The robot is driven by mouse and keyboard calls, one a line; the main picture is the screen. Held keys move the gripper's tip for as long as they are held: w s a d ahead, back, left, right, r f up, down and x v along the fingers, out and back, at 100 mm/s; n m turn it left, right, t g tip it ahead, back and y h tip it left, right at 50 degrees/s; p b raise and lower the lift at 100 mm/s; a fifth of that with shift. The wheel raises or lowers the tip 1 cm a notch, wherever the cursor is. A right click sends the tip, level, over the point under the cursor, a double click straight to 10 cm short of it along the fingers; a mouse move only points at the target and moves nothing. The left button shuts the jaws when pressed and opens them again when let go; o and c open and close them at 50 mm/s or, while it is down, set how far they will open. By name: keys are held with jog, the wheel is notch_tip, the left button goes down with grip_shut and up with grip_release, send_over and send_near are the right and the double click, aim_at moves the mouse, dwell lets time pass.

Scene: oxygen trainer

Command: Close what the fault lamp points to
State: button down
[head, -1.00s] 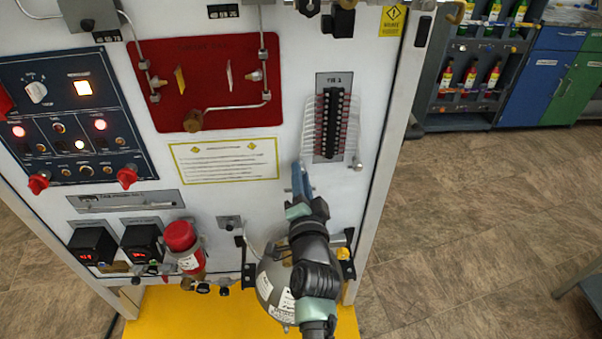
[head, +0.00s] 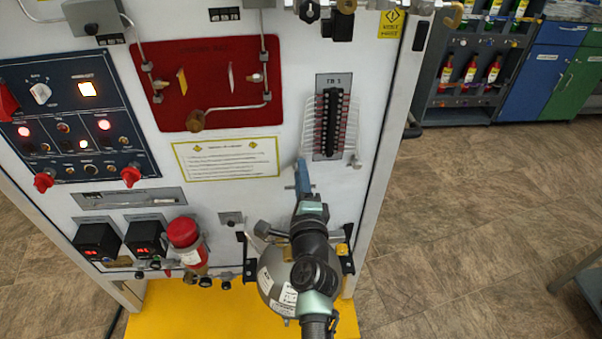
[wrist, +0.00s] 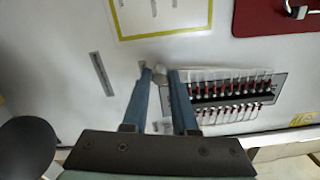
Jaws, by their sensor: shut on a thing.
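The TB 1 terminal block (head: 331,122) is a dark strip on a grey plate at the right of the white panel. A clear cover (head: 350,125) with ribs stands around it; how far open it is I cannot tell. My gripper (head: 302,168) is at the cover's lower left corner. In the wrist view my gripper (wrist: 160,76) has its blue fingers on either side of a small pale knob (wrist: 160,72), shut on it, beside the terminal block (wrist: 235,92).
A red plate with piping (head: 220,85) is at the upper left of the terminal block, with a yellow-edged notice (head: 228,160) below. A round metal vessel (head: 275,285) is partly hidden behind my arm.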

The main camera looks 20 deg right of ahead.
jog(key=shift+m, duration=0.3)
dwell(0.4)
jog(key=c, duration=0.7)
grip_release()
jog(key=p+v, duration=0.3)
jog(key=v, duration=1)
jog(key=shift+p, duration=0.3)
jog(key=shift+r, duration=0.1)
